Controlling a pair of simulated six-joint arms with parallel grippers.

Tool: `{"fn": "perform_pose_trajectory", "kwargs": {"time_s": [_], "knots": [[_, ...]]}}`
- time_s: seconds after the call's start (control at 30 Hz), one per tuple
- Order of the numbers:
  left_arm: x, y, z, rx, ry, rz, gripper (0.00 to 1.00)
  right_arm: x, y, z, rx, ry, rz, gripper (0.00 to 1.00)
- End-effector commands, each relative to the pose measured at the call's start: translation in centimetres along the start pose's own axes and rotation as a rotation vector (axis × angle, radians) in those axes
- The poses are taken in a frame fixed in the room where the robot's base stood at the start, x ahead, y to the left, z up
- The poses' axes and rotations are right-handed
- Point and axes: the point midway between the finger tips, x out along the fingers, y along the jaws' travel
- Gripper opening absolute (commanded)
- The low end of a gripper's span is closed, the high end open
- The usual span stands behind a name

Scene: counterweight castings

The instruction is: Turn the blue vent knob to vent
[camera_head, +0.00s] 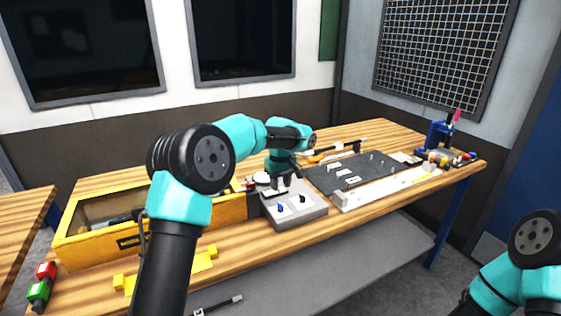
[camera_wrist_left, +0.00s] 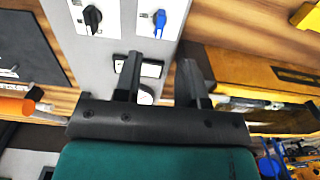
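The blue vent knob (camera_head: 280,208) is on the sloped top of a grey control box (camera_head: 308,215) on the bench. In the left wrist view the blue knob (camera_wrist_left: 159,20) sits on a white plate, its handle running roughly up and down the picture. A black knob (camera_head: 303,198) is beside it; it also shows in the left wrist view (camera_wrist_left: 92,17). My left gripper (camera_head: 282,186) is above the box's rear part. In the wrist view its fingers (camera_wrist_left: 160,68) are apart and empty, with the blue knob beyond the tips, not touched. My right gripper is out of view.
A yellow case (camera_head: 85,215) stands left of the box, partly behind my left arm. A dark mat (camera_head: 360,172) and a long pale strip (camera_head: 388,188) lie to the right.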

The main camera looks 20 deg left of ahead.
Motion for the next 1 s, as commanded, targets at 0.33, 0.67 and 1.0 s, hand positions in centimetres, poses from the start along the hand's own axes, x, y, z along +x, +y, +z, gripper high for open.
{"fn": "perform_pose_trajectory", "kwargs": {"time_s": [0.33, 0.67, 1.0], "knots": [[-6.5, 0.1, 0.0, 0.0, 0.002, 0.003, 0.37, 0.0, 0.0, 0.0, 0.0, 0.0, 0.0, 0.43], [-8.6, 0.0, 0.0, 0.0, 0.001, 0.001, 0.37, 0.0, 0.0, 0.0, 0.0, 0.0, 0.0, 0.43], [-9.3, 0.4, 0.5, 0.005, 0.005, 0.028, 0.37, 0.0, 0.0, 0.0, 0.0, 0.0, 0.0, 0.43]]}}
